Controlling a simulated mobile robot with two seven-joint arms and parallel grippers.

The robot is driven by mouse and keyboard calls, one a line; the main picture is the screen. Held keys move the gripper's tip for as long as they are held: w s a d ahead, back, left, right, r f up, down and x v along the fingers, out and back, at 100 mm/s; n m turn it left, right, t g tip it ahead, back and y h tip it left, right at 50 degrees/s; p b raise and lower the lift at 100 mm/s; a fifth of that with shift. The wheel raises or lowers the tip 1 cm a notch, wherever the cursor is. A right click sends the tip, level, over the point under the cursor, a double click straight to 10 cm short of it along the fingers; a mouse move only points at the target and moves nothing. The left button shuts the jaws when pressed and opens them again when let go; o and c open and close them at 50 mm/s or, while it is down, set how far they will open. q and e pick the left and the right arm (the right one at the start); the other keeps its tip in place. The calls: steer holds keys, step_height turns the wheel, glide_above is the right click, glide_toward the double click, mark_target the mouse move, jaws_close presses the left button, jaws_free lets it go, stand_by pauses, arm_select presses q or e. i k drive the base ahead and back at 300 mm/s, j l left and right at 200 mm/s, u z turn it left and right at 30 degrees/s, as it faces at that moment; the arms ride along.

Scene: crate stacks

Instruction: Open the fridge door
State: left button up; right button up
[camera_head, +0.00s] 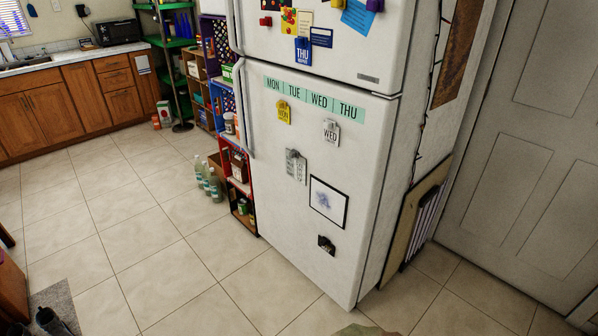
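The white fridge (300,220) stands right of the middle, with an upper door (360,50) and a taller lower door (262,185). Both doors look shut. A long white vertical handle (243,110) runs along the left edge of the lower door. Another handle (235,25) is on the upper door's left edge, cut off by the top of the picture. Magnets, notes and a weekday strip (315,98) are on the doors. Neither of my grippers can be made out in this view.
Crate shelves (238,165) stand close along the fridge's left side, with bottles (213,185) on the floor beside them. A white door (530,130) is at the right. Dark objects (50,320) lie at the lower left. The tiled floor (140,230) before the fridge is mostly clear.

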mark_target(338, 202)
steer(key=i+j, duration=0.25)
steer(key=i, duration=0.4)
steer(key=i+j+u, duration=0.1)
steer(key=i, duration=0.55)
steer(key=i+j+u, duration=0.1)
steer(key=i+j, duration=0.2)
steer(key=i, duration=0.4)
steer(key=i+j, duration=0.1)
steer(key=i, duration=0.55)
